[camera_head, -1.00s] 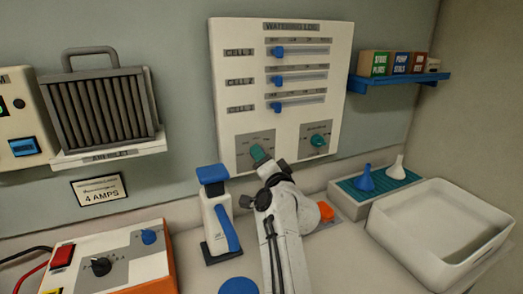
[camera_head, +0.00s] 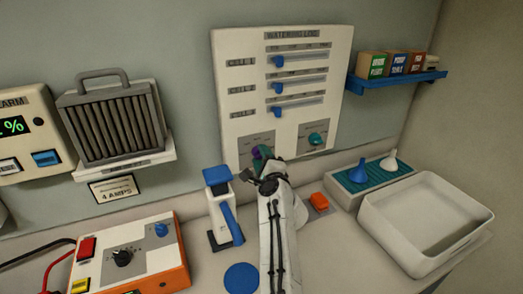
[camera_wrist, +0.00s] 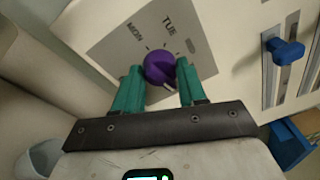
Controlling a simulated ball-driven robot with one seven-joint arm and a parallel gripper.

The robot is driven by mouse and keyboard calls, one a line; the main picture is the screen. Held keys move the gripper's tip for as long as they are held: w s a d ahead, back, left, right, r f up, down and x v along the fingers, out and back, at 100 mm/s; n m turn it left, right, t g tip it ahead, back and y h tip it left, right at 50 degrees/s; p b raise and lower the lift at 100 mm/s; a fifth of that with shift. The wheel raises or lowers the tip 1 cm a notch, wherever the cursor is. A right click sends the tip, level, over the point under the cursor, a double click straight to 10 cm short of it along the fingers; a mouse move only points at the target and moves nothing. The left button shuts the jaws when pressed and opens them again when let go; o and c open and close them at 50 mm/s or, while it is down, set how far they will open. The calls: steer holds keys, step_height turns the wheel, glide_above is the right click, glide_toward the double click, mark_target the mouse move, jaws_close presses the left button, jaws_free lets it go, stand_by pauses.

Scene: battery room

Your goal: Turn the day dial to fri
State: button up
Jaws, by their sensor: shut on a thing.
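The day dial is a round purple knob (camera_wrist: 160,67) on a grey plate (camera_wrist: 128,50) of the white watering log board (camera_head: 235,60). MON and TUE are readable on the plate in the wrist view. Other marks are too small or hidden, and I cannot tell which day the knob points to. My gripper (camera_wrist: 158,85) has green fingers on either side of the knob and is shut on it. In the head view the purple knob (camera_head: 256,152) shows only partly at the fingertips, and my arm hides part of the plate.
A teal knob (camera_head: 316,139) sits right of the dial, below blue sliders (camera_head: 277,87). A blue-topped white device (camera_head: 222,205) stands close left of my arm. An orange block (camera_head: 319,201) and a white basin (camera_head: 385,245) lie to the right.

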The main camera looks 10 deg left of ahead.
steer(key=shift+m+p, duration=0.9)
steer(key=shift+m, duration=0.3)
steer(key=shift+f, duration=0.1)
steer(key=o, duration=1.1)
steer(key=shift+c, duration=0.2)
steer(key=shift+s, duration=0.1)
steer(key=shift+s+d, duration=0.15)
steer(key=shift+s, duration=0.35)
steer(key=v, duration=0.9)
steer(key=shift+s+d+r, duration=0.2)
steer(key=shift+d, duration=0.1)
steer(key=shift+d, duration=0.1)
